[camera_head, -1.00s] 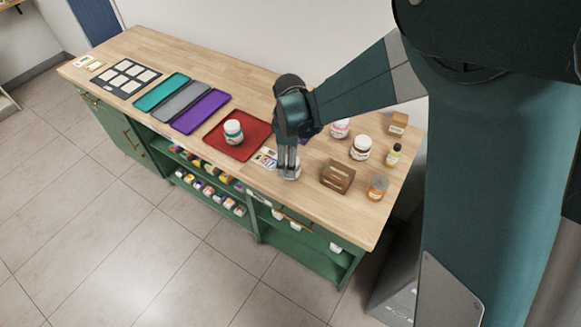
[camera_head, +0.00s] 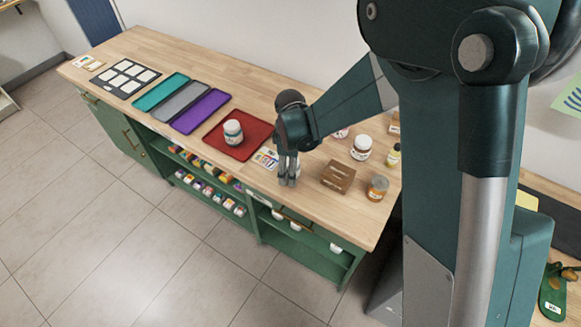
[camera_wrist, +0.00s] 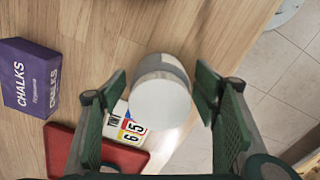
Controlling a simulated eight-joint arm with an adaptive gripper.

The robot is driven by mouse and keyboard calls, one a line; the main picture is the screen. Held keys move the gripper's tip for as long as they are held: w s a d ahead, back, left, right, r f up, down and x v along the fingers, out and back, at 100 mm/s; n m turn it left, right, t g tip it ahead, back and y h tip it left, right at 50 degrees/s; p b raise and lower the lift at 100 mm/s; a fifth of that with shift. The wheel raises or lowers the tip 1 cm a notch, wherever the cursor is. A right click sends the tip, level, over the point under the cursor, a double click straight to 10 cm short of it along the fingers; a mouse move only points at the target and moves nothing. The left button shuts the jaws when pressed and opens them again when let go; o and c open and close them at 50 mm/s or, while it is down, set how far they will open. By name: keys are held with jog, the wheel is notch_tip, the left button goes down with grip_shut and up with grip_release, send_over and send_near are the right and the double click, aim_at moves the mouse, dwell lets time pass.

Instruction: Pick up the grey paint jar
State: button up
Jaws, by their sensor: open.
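A jar with a white lid and a grey band (camera_wrist: 162,92) stands on the wooden worktop, seen from above in the wrist view. My gripper (camera_wrist: 163,84) is open, with one finger on each side of the jar. Gaps show between the fingers and the jar. In the head view my gripper (camera_head: 288,180) points down near the worktop's front edge, and its fingers mostly hide this jar.
A red tray (camera_head: 213,142) with another white-lidded jar (camera_head: 233,132) lies left of my gripper. A small printed card (camera_wrist: 126,127) and a purple chalks box (camera_wrist: 30,78) are nearby. A wooden holder (camera_head: 337,177) and an orange jar (camera_head: 377,188) stand to the right.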

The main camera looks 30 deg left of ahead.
dwell(0.3)
jog(key=c, duration=1.1)
jog(key=shift+r+p, duration=0.4)
jog(key=shift+r, duration=4.65)
